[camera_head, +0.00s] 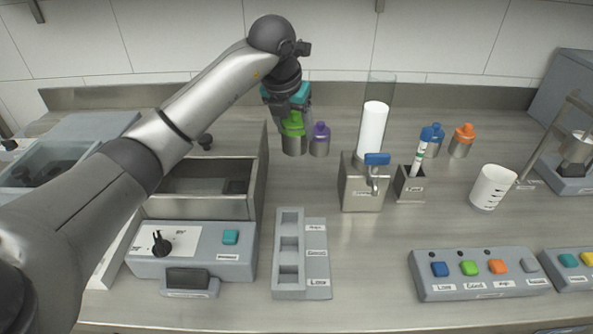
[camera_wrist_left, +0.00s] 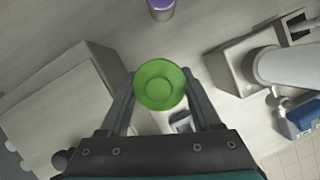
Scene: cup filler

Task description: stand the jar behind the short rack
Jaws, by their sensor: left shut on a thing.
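The jar with a green lid and a grey metal body (camera_head: 294,147) is upright on or just above the counter, well behind the grey rack. My left gripper (camera_head: 293,119) points down and is shut on this jar near its lid. The left wrist view shows the round green lid (camera_wrist_left: 160,85) between the two fingers. The low grey rack (camera_head: 316,284) has several square slots and labels and lies near the front of the counter. I cannot tell whether the jar's base touches the counter. My right gripper is not in view.
A purple-lidded jar (camera_head: 320,142) stands close right of the green one. A metal dispenser (camera_head: 361,188) with a white cylinder stands further right. An open metal bin (camera_head: 205,208) is at left. Blue-lidded (camera_head: 433,145) and orange-lidded (camera_head: 462,143) jars stand at back right. Counter between rack and jars is clear.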

